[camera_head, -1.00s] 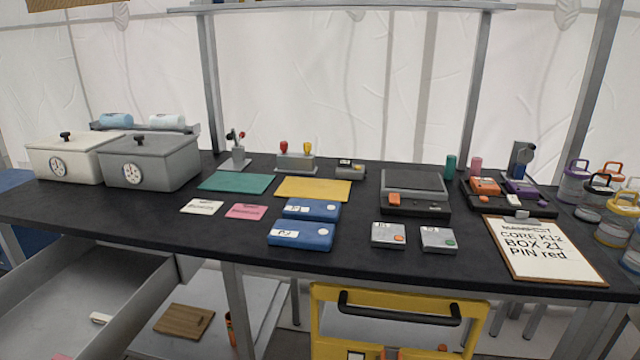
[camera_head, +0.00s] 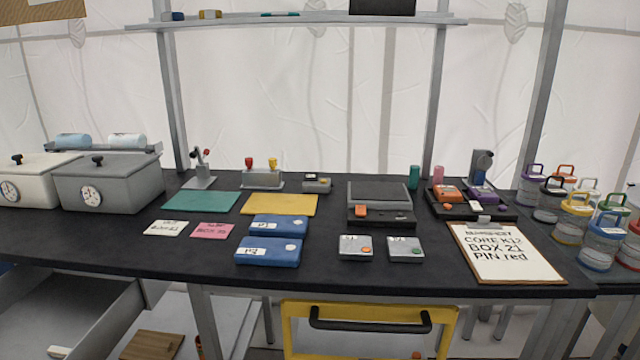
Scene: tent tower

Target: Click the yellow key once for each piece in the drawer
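A yellow-topped key (camera_head: 272,163) stands beside a red-topped one (camera_head: 249,163) on a small grey block (camera_head: 262,180) at the back middle of the black table. An open grey drawer (camera_head: 100,326) is at the lower left, below the table. One small whitish piece (camera_head: 58,351) shows in it at the bottom edge of the picture. Much of the drawer's floor is cut off by the frame or hidden under the table. My gripper is not in view.
The black table (camera_head: 120,240) holds two lidded boxes (camera_head: 110,182), two blue cases (camera_head: 268,252), a scale-like device (camera_head: 380,200), two small grey boxes (camera_head: 356,248) and a clipboard (camera_head: 505,252). Jars (camera_head: 600,245) stand right. A yellow-framed cart (camera_head: 370,325) sits below the front edge.

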